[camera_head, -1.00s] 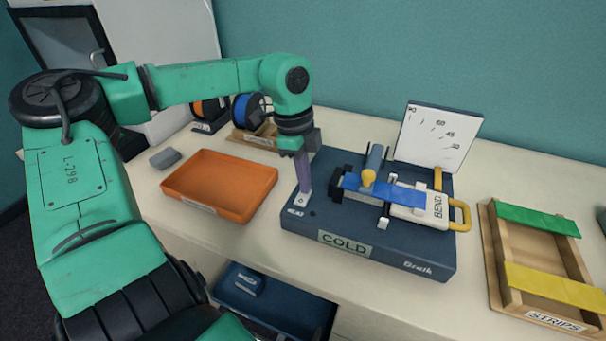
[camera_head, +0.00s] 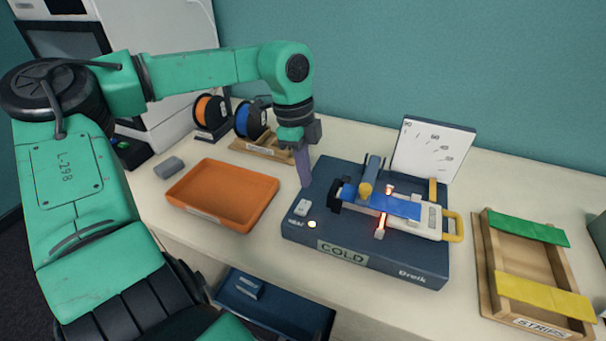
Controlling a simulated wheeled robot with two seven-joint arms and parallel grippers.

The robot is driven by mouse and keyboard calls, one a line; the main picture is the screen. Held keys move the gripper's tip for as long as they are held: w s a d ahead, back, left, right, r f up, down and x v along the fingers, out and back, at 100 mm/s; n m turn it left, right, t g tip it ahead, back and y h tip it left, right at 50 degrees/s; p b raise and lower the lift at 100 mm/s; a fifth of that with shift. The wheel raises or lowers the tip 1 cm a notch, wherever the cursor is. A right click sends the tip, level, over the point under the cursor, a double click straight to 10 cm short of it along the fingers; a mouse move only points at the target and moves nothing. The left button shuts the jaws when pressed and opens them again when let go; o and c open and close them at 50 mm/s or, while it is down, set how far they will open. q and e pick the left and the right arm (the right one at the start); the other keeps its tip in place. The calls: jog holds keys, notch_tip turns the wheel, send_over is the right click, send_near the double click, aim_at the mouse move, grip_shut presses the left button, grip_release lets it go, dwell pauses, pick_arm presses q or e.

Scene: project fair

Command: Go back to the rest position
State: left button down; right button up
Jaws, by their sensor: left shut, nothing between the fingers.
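My left arm comes in from the left and bends down over the bench. My left gripper (camera_head: 304,178) points down, shut and empty, just above the back left part of the dark blue bending machine (camera_head: 420,265). It stands clear of the white switch (camera_head: 301,207), and an amber light glows beside that switch. A blue strip (camera_head: 395,205) lies across the machine, with a red glow under it. A COLD label (camera_head: 343,253) is on the machine's front. My right gripper is not in view.
An orange tray (camera_head: 222,220) stands left of the machine, with a small grey block (camera_head: 169,167) beside it. Filament spools (camera_head: 250,120) stand behind. A wooden STRIPS tray (camera_head: 483,265) with green and yellow strips is at the right.

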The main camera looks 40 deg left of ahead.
pick_arm(q)
jog(key=shift+r, duration=0.7)
jog(key=shift+p, duration=0.3)
